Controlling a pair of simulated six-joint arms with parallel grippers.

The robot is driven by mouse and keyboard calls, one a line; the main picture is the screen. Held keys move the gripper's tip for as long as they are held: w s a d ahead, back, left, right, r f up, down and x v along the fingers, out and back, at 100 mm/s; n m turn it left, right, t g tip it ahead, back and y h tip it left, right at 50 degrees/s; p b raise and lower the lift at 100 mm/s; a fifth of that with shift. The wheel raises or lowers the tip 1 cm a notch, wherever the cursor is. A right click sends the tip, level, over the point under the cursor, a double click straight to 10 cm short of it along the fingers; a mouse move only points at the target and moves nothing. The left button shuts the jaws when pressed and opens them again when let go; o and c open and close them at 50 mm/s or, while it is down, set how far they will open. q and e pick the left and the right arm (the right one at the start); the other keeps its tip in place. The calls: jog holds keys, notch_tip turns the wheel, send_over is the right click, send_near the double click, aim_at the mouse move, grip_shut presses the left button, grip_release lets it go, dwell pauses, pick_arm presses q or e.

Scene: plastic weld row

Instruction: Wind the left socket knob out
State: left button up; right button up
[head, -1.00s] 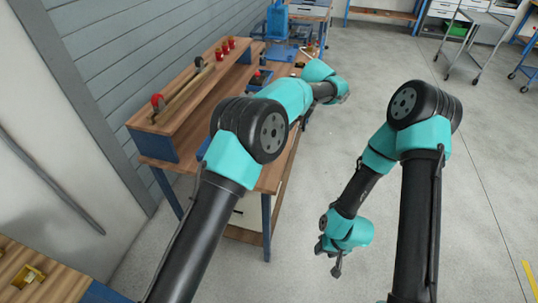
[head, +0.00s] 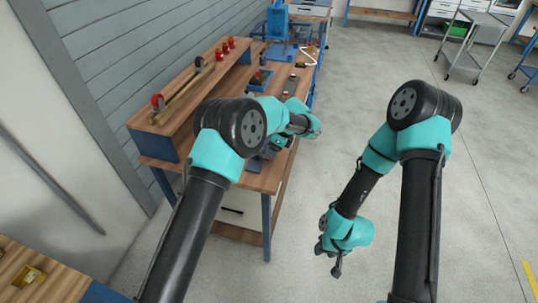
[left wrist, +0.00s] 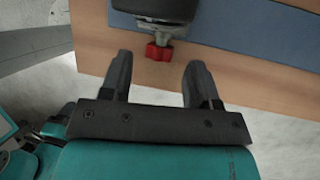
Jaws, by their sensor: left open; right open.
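In the left wrist view a red lobed knob (left wrist: 159,52) sits on a short metal stem below a dark rounded body (left wrist: 165,8). My left gripper (left wrist: 159,64) is open, with one finger on each side of the knob and clear gaps to both. Nothing is held. Only this one knob shows there, and I cannot tell from this view whether it is the left socket knob. In the head view my left arm hides the knob and the left fingers. My right gripper (head: 336,266) is open and empty, hanging over the floor away from the bench.
The wooden workbench (head: 262,178) carries a raised shelf (head: 188,98) with red-ended items at the back. A blue press (head: 277,22) stands at the far end. A blue-grey strip (left wrist: 235,35) lies on the bench.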

pick_arm(q)
jog(key=shift+x, duration=1.5)
jog(key=c, duration=0.9)
